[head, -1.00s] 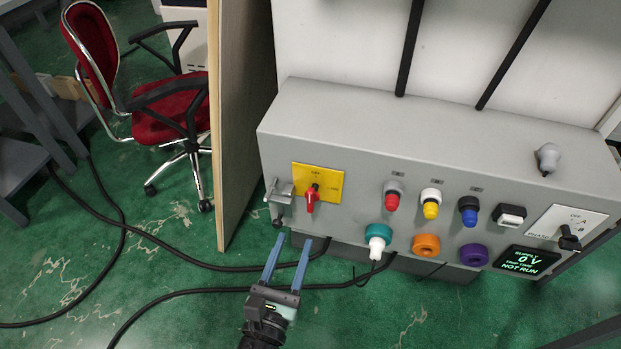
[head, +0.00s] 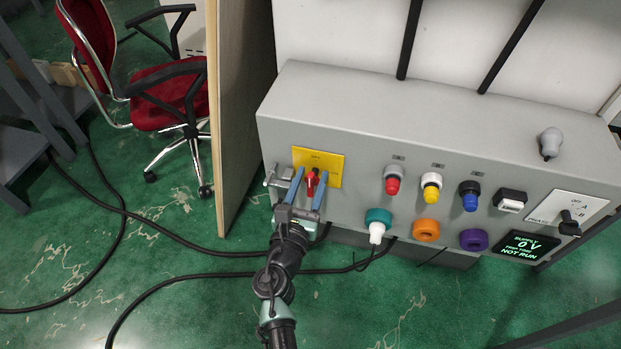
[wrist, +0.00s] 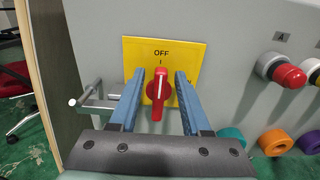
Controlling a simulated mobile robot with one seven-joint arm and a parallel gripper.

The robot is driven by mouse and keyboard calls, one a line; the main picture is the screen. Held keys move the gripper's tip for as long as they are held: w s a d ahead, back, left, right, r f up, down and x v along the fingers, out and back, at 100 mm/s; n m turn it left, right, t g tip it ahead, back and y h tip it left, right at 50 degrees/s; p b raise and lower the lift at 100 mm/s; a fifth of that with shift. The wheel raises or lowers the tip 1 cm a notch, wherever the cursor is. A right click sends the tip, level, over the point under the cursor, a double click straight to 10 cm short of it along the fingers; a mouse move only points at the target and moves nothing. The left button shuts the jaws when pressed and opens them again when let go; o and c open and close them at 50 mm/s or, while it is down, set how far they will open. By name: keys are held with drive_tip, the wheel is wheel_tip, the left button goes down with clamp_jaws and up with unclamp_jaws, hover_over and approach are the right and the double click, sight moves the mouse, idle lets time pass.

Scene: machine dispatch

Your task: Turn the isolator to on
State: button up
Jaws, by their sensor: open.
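The isolator is a red rotary handle (head: 310,184) on a yellow plate (head: 331,162) at the left end of the grey panel front. In the wrist view the red handle (wrist: 158,88) stands upright, its white line pointing up towards the word OFF on the yellow plate (wrist: 190,52). Part of the label at the plate's right is hidden by a finger. My gripper (head: 304,178) is open, with one blue finger on each side of the handle. In the wrist view the fingers (wrist: 158,78) show gaps to the handle on both sides.
A metal hasp-like bracket (wrist: 98,102) sticks out just left of the plate. Red (head: 392,181), yellow (head: 431,190) and blue connectors are to the right. A display (head: 524,247) reads 0 V and NOT RUN. A wooden partition (head: 238,120) stands left of the panel.

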drive_tip(key=shift+w, duration=0.1)
clamp_jaws()
